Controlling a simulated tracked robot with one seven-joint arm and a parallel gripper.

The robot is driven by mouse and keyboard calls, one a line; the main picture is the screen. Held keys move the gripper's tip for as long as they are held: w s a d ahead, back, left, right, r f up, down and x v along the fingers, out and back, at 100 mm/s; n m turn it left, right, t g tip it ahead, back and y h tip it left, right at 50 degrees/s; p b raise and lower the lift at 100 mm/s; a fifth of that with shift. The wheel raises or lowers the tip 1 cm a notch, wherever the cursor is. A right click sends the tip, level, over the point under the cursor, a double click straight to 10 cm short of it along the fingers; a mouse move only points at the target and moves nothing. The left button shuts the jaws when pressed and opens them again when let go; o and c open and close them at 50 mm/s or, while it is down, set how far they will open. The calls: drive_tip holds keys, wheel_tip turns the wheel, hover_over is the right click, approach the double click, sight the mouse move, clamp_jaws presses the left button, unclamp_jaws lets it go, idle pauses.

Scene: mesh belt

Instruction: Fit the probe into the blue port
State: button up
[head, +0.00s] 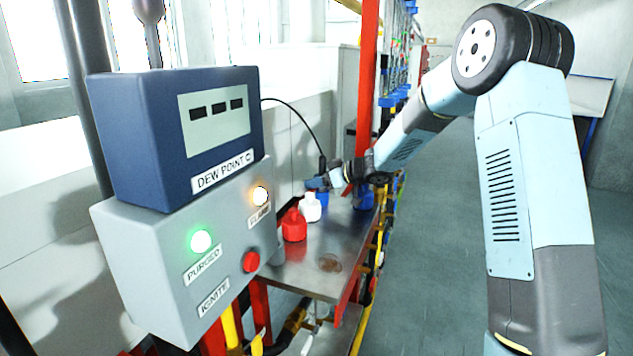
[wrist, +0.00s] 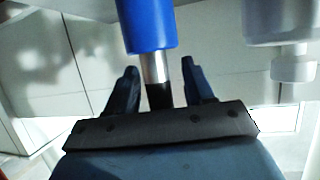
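The blue port (head: 320,197) stands on the metal shelf just behind the white port. In the wrist view, which appears upside down, the blue port (wrist: 147,25) is a thick blue cylinder at the top. The probe (head: 322,164) is upright, with a black cable from its top. In the wrist view the probe (wrist: 160,94) shows a black body, with a silver shaft meeting the blue port's end, in line with it. My gripper (wrist: 160,68) has its fingers either side, with visible gaps to the probe. In the head view my gripper (head: 320,182) is small and partly hides the port.
A white port (head: 310,207) and a red port (head: 294,226) stand nearer on the metal shelf (head: 318,264). Another blue object (head: 364,197) is at the shelf's right edge. The dew point meter (head: 180,135) sits on a grey panel with lit green and amber lamps. The right floor is clear.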

drive_tip(key=shift+d, duration=0.1)
drive_tip(key=s+d+r+m+t+h, duration=0.2)
drive_tip(key=s+d+r+t+h, duration=0.15)
drive_tip(key=d+r, duration=0.5)
drive_tip(key=s+d+r+m+t+h, duration=0.3)
drive_tip(key=s+d+r+h, duration=0.15)
drive_tip(key=d+r, duration=0.4)
drive_tip(key=s+d+r+m+h, duration=0.2)
drive_tip(key=s+d+m+h, duration=0.25)
drive_tip(key=s+d, duration=0.5)
drive_tip(key=s+f+m+g, duration=0.1)
drive_tip(key=s+f+g, duration=0.2)
drive_tip(key=s, duration=1.1)
drive_tip(key=s+f+m+g, duration=0.2)
drive_tip(key=s+f+g, duration=0.2)
drive_tip(key=s, duration=1.1)
drive_tip(key=shift+a+y, duration=0.35)
drive_tip(key=shift+a, duration=0.05)
